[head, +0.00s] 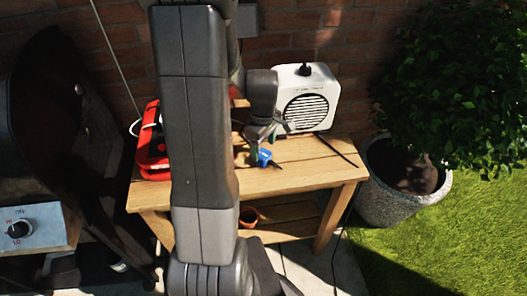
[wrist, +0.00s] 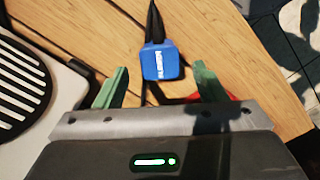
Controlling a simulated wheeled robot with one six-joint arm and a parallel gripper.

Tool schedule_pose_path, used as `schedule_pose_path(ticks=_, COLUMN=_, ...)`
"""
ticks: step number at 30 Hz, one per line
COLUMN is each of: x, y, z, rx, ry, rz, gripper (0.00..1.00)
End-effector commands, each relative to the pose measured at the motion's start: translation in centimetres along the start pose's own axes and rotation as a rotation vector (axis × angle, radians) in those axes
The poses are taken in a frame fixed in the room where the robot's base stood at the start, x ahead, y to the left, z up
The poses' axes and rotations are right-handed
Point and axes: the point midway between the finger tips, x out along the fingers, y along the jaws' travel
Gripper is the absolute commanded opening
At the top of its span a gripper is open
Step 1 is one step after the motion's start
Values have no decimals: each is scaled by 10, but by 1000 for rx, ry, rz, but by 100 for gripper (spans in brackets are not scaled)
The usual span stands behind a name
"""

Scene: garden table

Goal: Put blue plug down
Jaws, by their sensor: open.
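The blue plug (wrist: 162,62) lies on the wooden table (wrist: 105,45) in the wrist view, with a black cord or tip running up from it. In the head view the blue plug (head: 264,157) is on the tabletop near its middle. My gripper (wrist: 160,88) is open, with its green fingers apart. The plug shows just beyond and between the fingertips, and nothing is held. In the head view my gripper (head: 258,140) is just above and behind the plug, partly hidden by its own wrist.
A white speaker-like box (head: 306,98) with a round grille stands at the table's back right. A red case (head: 152,145) is at the left end, partly hidden by my arm. A dark cable runs over the table's right side. A planter (head: 400,195) stands to the right.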

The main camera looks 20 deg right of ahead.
Motion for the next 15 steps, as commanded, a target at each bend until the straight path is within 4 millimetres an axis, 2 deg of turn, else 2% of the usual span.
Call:
schedule_pose_path(ticks=1, x=-14, y=2, z=-1, rx=0, ry=4, rz=6, gripper=64)
schedule_pose_path(ticks=6, x=-50, y=1, z=-1, rx=0, ry=3, rz=5, gripper=64)
schedule_pose_path(ticks=10, x=-70, y=1, z=0, rx=0, ry=2, rz=3, gripper=64)
schedule_pose_path(ticks=15, x=-81, y=0, z=0, rx=0, ry=0, rz=1, gripper=64)
